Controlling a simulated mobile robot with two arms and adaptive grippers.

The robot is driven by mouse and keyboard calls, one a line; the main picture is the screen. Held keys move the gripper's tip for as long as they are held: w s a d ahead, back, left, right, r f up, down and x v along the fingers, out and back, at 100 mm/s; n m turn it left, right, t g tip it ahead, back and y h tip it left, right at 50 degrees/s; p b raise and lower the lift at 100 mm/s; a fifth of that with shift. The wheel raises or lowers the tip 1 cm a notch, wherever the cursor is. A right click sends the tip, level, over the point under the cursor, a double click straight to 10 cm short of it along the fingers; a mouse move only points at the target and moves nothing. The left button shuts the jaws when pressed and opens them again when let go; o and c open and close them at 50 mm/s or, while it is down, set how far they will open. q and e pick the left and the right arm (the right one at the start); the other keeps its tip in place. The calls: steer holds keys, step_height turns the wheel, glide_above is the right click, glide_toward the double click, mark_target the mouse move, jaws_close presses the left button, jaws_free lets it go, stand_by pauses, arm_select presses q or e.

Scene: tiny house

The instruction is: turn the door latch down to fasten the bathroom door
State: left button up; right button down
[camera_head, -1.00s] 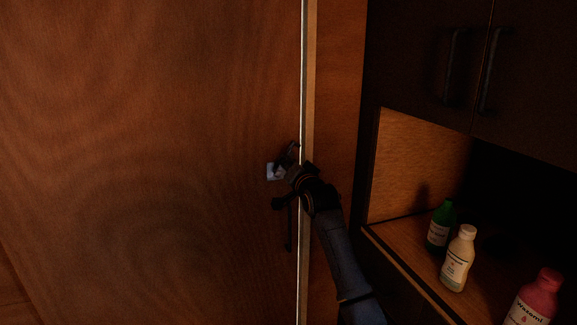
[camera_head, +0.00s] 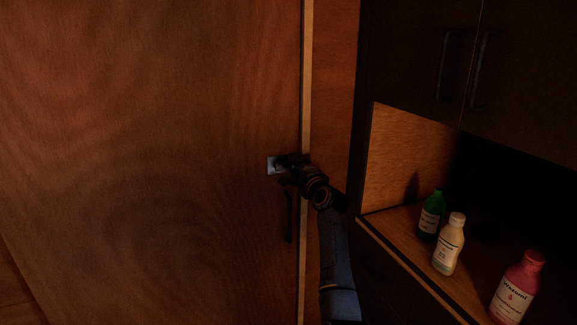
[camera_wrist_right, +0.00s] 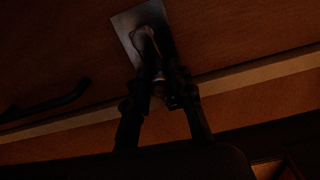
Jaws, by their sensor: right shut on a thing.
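The brown wooden bathroom door (camera_head: 150,150) fills the left of the head view and looks closed against its frame. A small metal latch plate (camera_head: 271,165) sits near the door's right edge. It also shows in the right wrist view as a pale plate (camera_wrist_right: 128,24). My right gripper (camera_head: 284,162) is at the plate, shut on the latch. In the right wrist view its fingers (camera_wrist_right: 155,75) close around the latch lever and hide most of it, so its exact angle is hard to tell. My left gripper is not in view.
A dark door handle (camera_head: 289,215) hangs just below the latch. To the right, a cabinet shelf (camera_head: 385,225) holds a green bottle (camera_head: 431,216), a cream bottle (camera_head: 449,246) and a red bottle (camera_head: 517,290). Dark cupboard doors (camera_head: 415,60) are above.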

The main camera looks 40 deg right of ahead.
steer(key=shift+d+r+m+p, duration=0.15)
steer(key=shift+r+m+p, duration=0.25)
steer(key=shift+m, duration=0.5)
steer(key=shift+f+m, duration=0.1)
steer(key=shift+m, duration=0.2)
steer(key=shift+f, duration=0.15)
steer(key=c, duration=1.2)
jaws_free()
steer(key=shift+o, duration=0.3)
steer(key=shift+f, duration=0.2)
